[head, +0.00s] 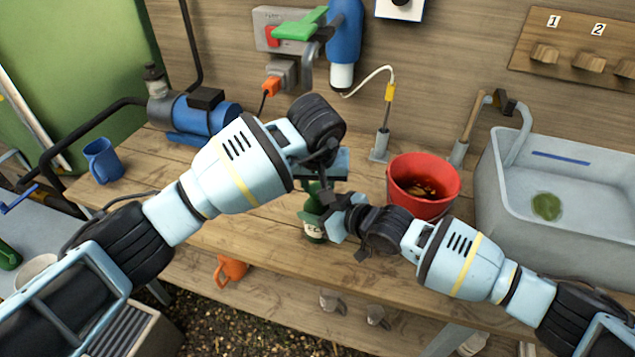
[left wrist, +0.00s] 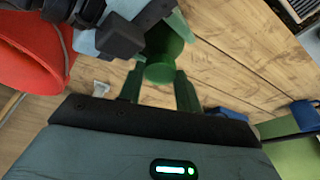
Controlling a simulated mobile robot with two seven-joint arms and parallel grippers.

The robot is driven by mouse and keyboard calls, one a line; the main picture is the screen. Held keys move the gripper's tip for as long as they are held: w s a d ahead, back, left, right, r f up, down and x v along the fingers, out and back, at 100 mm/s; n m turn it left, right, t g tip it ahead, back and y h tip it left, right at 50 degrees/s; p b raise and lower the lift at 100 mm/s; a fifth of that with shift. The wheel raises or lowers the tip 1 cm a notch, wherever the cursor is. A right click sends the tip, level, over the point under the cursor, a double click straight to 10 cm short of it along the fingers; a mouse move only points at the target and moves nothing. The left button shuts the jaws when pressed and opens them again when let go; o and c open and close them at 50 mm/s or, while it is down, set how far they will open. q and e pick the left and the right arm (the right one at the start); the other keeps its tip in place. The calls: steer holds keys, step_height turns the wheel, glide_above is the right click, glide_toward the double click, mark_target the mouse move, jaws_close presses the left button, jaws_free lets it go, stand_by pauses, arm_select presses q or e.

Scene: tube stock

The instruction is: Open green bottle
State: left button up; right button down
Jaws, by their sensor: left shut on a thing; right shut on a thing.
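The green bottle (head: 314,228) stands upright near the front edge of the wooden bench, with a pale label low on its body. My left gripper (head: 320,178) is above it, shut on its top end. In the left wrist view the round green top (left wrist: 161,72) shows between the left fingertips (left wrist: 160,85). My right gripper (head: 332,218) comes in from the right and is shut on the bottle's body, lower down. It also shows in the left wrist view (left wrist: 135,28). The grippers hide much of the bottle, and I cannot tell where cap and neck meet.
A red bucket (head: 423,190) with dark contents stands right of the bottle, close to my right arm. A grey sink (head: 560,237) is further right. A blue mug (head: 103,160) and a blue pump (head: 195,118) are at the left.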

arm_select(q)
steer(key=n+y, duration=0.1)
steer(key=n, duration=0.3)
steer(key=shift+d, duration=0.1)
steer(key=n, duration=0.2)
steer(key=n+g+y, duration=0.1)
steer(key=n, duration=0.2)
steer(key=shift+d+y, duration=0.15)
steer(key=shift+y, duration=0.15)
steer(key=n, duration=0.3)
steer(key=n+g, duration=0.1)
steer(key=n, duration=0.2)
steer(key=shift+w+y, duration=0.2)
steer(key=shift+y, duration=0.2)
steer(key=n+g, duration=0.1)
steer(key=n, duration=0.2)
steer(key=shift+n, duration=0.4)
steer(key=o, duration=1.1)
steer(key=shift+r, duration=0.15)
